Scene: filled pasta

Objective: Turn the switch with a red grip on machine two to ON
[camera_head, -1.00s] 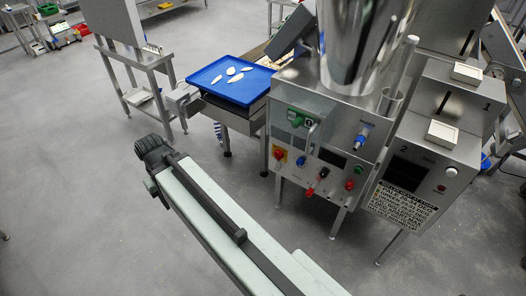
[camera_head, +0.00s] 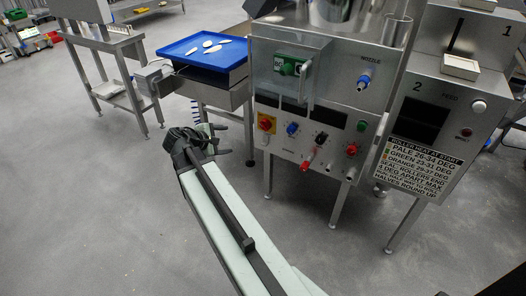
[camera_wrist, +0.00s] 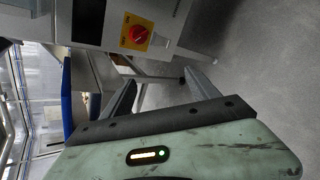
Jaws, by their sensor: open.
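A red rotary grip on a yellow plate (camera_head: 265,122) sits at the left edge of the steel machine's front panel (camera_head: 290,155). My gripper (camera_head: 224,141) is open and empty, in front of and left of the panel, apart from the grip. In the wrist view its two fingers (camera_wrist: 163,90) stand wide apart below the red grip. A figure 2 is on the cabinet (camera_head: 440,100) to the right.
The same panel carries a blue knob (camera_head: 292,128), a black knob (camera_head: 321,137), a red knob (camera_head: 352,150) and a red lever (camera_head: 307,166). A blue tray (camera_head: 185,48) with pale pieces stands left. The floor in front is clear.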

